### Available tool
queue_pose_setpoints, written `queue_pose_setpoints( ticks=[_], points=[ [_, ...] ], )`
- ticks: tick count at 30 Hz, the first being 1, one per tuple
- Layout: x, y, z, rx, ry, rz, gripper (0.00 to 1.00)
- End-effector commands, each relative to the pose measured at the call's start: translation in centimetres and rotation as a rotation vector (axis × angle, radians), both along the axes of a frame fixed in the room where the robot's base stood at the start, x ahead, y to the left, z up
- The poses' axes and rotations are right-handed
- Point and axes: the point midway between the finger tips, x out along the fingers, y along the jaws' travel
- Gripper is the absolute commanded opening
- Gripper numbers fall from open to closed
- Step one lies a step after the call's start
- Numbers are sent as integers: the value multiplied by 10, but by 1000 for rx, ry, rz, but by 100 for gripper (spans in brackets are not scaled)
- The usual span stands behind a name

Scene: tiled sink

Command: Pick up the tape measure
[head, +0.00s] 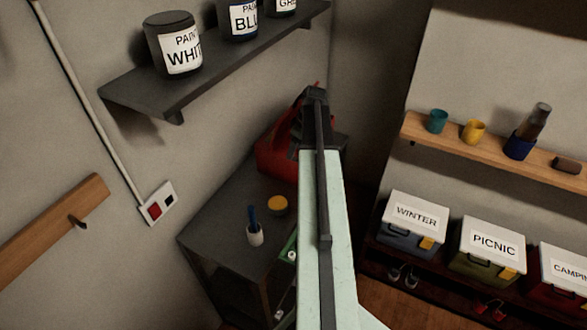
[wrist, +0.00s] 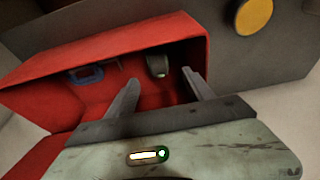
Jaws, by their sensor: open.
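In the wrist view my gripper (wrist: 165,88) is open, its two fingers spread at the mouth of a red toolbox (wrist: 100,52). A small dark grey-green object (wrist: 158,66) lies inside the box, ahead of the gap between the fingers and apart from them. It looks like the tape measure, but it is small and shaded, so I cannot be sure. In the head view my gripper (head: 314,95) is over the red toolbox (head: 272,158), partly hiding it. The inside of the box is hidden there.
A blue-handled item (wrist: 88,74) lies in the box, left of the fingers. The dark workbench (head: 215,220) also holds a yellow round item (head: 277,205) and a white cup (head: 254,236). A dark shelf (head: 150,97) with paint cans is above left.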

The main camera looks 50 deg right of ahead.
Motion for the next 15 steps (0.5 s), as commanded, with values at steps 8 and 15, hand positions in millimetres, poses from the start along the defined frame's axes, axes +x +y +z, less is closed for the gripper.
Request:
queue_pose_setpoints(
  ticks=[8, 15],
  points=[
    [3, 0, -20, 0, 0, -1, 61],
    [5, -1, -59, -1, 0, -1, 61]
  ],
)
